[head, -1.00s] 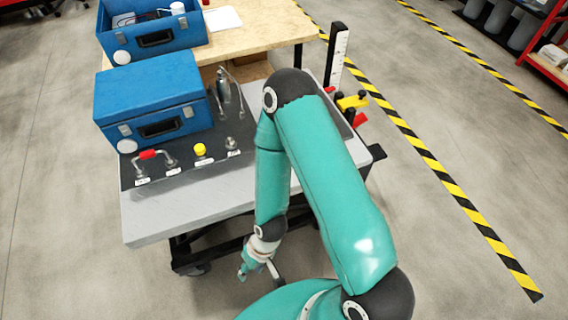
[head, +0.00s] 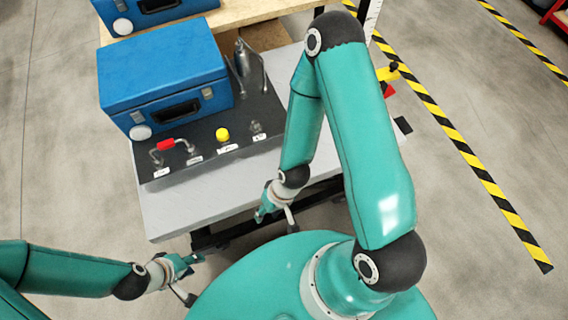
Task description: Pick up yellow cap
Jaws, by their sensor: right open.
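The yellow cap (head: 222,135) stands on the dark panel of the grey-topped table, between a red-gripped handle (head: 166,144) and a small metal fitting (head: 257,128). My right gripper (head: 264,213) hangs beyond the table's front edge, below and to the right of the cap. It is open, empty and apart from the cap. My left gripper (head: 192,262) is at the lower left, in front of the table and well apart from the cap. Its fingers are too small to tell whether they are open or shut.
A blue case (head: 162,72) stands right behind the cap. A metal stand (head: 247,70) is behind and right of it. The bare grey tabletop (head: 185,205) lies in front of the panel. A yellow part (head: 388,73) shows beyond my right arm.

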